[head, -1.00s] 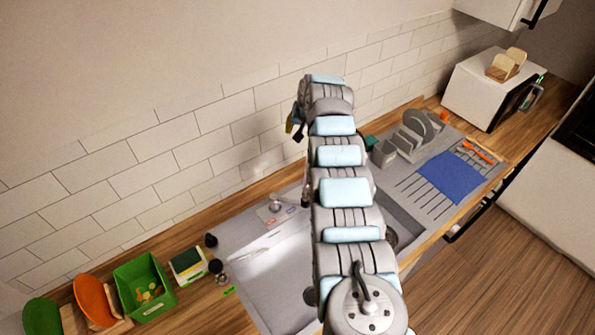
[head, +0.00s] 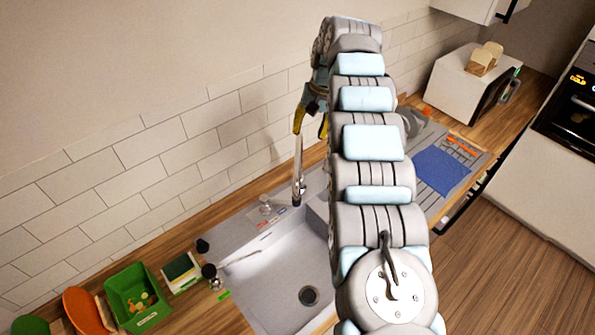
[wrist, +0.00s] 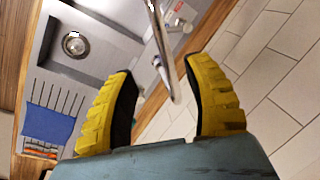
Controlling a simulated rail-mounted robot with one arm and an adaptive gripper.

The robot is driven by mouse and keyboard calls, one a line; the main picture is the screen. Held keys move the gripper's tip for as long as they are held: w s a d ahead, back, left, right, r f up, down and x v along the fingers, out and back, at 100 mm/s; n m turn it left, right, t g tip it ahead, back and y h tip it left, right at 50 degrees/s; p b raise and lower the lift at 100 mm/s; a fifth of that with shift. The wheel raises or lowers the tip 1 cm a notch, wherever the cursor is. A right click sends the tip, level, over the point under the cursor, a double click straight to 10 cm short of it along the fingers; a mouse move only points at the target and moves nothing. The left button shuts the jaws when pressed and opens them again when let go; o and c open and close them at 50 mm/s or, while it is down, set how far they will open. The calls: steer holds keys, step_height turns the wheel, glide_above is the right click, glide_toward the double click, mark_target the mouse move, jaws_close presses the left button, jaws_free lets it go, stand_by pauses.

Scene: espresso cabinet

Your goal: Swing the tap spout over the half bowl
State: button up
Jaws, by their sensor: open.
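The tap's slim chrome spout (head: 298,160) rises from behind the sink in the head view. In the wrist view the spout (wrist: 164,55) runs down between my two yellow fingers, its rounded end nearer the right finger. No contact shows. My gripper (wrist: 160,70) is open around the spout; in the head view my gripper (head: 311,118) is at the top of the spout. The half bowl (wrist: 92,60), with a round drain, lies left of the spout in the wrist view, beside the drainboard. My arm hides most of it in the head view.
The large bowl (head: 285,270) is left of my arm. A blue cloth (head: 441,171) lies on the drainboard. A tiled wall (head: 180,160) stands close behind the tap. A green bin (head: 140,298) and an orange item (head: 85,312) stand at the left on the counter.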

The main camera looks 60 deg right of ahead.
steer(key=b, duration=0.6)
glide_above(298, 168)
steer(key=s, duration=0.2)
step_height(298, 168, down, 7)
steer(key=f, duration=0.2)
steer(key=w+f, duration=0.1)
steer(key=shift+d, duration=0.3)
steer(key=shift+w+a+f+p, duration=0.15)
steer(key=shift+f+p, duration=0.1)
steer(key=shift+f, duration=0.65)
steer(key=shift+w+f+p, duration=0.2)
steer(key=shift+f+p, duration=0.05)
steer(key=shift+f, duration=0.65)
steer(key=shift+w+a+f+p, duration=0.15)
steer(key=shift+f+p, duration=0.1)
steer(key=shift+f, duration=0.65)
steer(key=shift+d, duration=0.1)
steer(key=shift+c, duration=0.3)
jaws_close()
